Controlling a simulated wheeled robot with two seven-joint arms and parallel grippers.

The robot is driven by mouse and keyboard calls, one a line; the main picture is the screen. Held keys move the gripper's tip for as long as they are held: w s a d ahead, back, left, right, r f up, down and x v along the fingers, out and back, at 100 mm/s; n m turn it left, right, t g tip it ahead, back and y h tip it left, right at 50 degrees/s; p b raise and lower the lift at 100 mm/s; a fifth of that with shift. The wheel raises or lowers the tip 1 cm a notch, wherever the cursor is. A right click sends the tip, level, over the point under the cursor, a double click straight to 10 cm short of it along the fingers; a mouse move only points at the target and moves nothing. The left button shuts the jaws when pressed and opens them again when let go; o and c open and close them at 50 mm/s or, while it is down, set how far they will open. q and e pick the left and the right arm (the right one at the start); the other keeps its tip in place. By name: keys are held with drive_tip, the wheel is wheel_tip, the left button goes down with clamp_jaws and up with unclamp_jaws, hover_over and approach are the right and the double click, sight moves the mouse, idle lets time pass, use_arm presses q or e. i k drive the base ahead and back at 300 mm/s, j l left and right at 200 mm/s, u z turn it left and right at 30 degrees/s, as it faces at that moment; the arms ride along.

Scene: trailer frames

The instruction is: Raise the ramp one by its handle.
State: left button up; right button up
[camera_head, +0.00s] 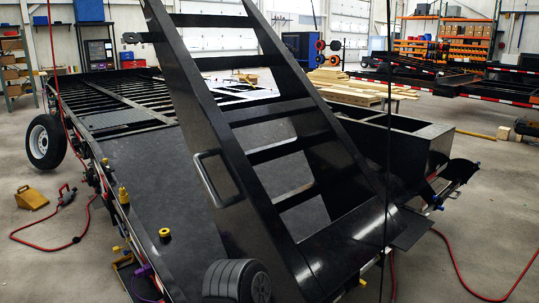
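A long black ramp (205,105) with two side rails and several cross rungs fills the middle of the head view. It stands steeply tilted, running from a wide plate (345,245) at the lower right up past the top edge of the picture. A grey loop handle (212,180) sits on the outer face of its left rail. Nothing is seen touching the handle. Neither of my grippers shows in this view. The top end of the ramp is out of the picture.
The black trailer deck (150,180) lies behind and left of the ramp. A wheel (46,142) and a yellow chock (31,198) are at the left. A black tyre-like object (238,281) is at the bottom. Red hoses cross the floor; open floor (490,205) lies right.

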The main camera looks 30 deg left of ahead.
sight(248, 224)
drive_tip(key=u, duration=1.25)
